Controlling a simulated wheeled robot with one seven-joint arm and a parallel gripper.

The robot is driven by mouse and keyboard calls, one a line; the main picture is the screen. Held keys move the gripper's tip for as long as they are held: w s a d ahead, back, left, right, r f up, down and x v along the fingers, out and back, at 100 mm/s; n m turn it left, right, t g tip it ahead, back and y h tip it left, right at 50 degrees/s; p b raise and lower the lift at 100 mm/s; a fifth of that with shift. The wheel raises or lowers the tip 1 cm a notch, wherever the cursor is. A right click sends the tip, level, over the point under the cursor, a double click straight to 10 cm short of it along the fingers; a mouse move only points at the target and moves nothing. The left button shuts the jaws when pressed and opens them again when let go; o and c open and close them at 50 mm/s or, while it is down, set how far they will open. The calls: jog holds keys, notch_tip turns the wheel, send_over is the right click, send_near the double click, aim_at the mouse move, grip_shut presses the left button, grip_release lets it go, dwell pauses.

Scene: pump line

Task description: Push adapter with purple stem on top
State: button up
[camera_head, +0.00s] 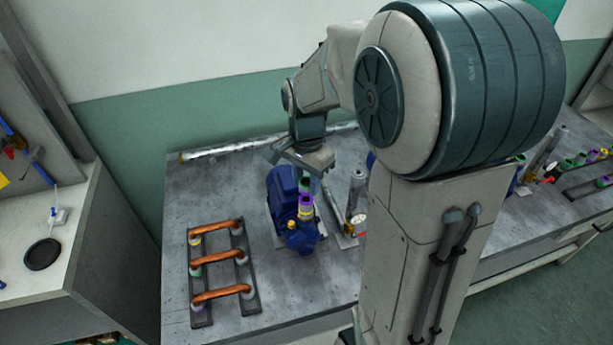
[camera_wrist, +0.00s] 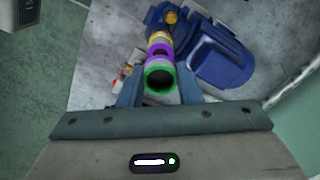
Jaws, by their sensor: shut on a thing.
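The adapter with the purple stem (camera_wrist: 158,53) has a green open end (camera_wrist: 160,77) facing the wrist camera. It stands over a yellow ring (camera_wrist: 158,38) at the port of a blue pump (camera_wrist: 218,62). In the head view the purple part (camera_head: 306,198) lines up above the yellow ring on the pump (camera_head: 284,190). My gripper (camera_wrist: 160,84) has a finger on each side of the green end and is shut on the adapter. I cannot tell whether the adapter is fully seated.
A dark rack with copper pipes (camera_head: 218,260) lies on the grey table (camera_head: 180,215) to the left. A grey cylinder (camera_head: 357,188) and a gauge (camera_head: 358,222) stand close right of the pump. More adapters (camera_head: 575,162) are at far right. The table's front middle is clear.

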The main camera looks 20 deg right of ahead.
jog(key=shift+f+b, duration=0.35)
jog(key=shift+f, duration=0.45)
jog(key=shift+a+f+b, duration=0.1)
jog(key=shift+f+b, duration=0.4)
jog(key=shift+f, duration=0.2)
dwell(1.5)
jog(key=o, duration=1.1)
jog(key=shift+r+p, duration=2.35)
jog(key=shift+r, duration=0.75)
notch_tip(320, 180, up, 14)
jog(key=shift+f+b, duration=0.15)
jog(key=shift+b, duration=0.3)
